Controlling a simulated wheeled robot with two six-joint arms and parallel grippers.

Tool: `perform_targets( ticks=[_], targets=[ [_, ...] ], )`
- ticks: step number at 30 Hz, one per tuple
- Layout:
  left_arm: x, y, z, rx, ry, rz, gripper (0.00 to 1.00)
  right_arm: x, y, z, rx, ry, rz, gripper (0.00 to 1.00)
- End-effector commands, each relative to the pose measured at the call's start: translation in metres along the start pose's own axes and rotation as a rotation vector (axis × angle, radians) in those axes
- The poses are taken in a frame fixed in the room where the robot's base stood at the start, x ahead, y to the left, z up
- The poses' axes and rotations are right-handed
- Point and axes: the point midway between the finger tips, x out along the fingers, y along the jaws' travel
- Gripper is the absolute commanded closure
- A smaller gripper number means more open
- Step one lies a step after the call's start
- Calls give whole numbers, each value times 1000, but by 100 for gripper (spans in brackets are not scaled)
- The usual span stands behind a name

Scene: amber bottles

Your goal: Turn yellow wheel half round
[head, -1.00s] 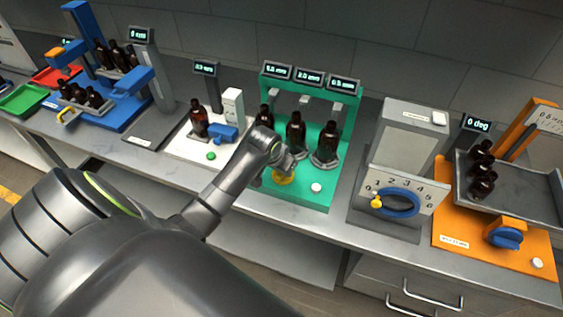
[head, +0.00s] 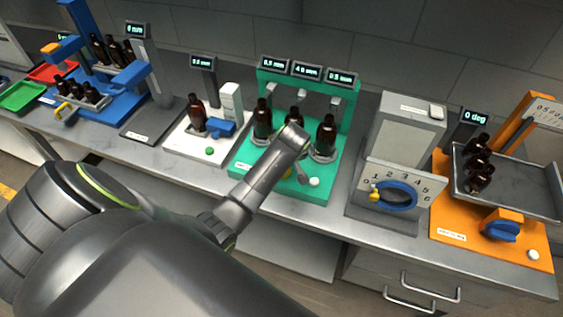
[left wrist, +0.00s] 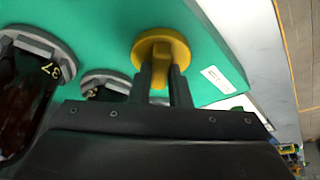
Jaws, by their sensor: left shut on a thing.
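The yellow wheel (left wrist: 180,42) is a round disc with a raised bar, on the green base, seen in the left wrist view. In the head view only a sliver of the wheel (head: 287,173) shows beside my wrist. My left gripper (left wrist: 160,82) has its two fingers on either side of the bar and is shut on it. In the head view the left gripper (head: 297,170) is mostly hidden by my arm. The green station (head: 320,190) carries three amber bottles under small displays (head: 306,69). My right gripper is not in view.
A white button (head: 314,182) sits on the green base just right of the wheel. A grey station with a blue ring dial (head: 398,184) stands to the right, then an orange station (head: 460,228). A white station (head: 182,148) with one bottle stands to the left.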

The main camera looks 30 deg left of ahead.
Motion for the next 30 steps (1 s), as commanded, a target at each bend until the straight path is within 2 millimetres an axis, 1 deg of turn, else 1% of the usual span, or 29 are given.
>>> perform_targets(
  ticks=[1, 18, 24, 30],
  targets=[
    [-2, 2, -2, -42, 4, -14, 100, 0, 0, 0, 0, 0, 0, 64],
    [-1, 5, -3, -527, 3, -216, 100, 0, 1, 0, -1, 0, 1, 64],
    [-1, 5, -4, -655, 3, -268, 100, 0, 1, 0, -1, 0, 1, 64],
    [0, 6, -4, -740, 2, -303, 100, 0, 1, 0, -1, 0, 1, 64]
  ],
)
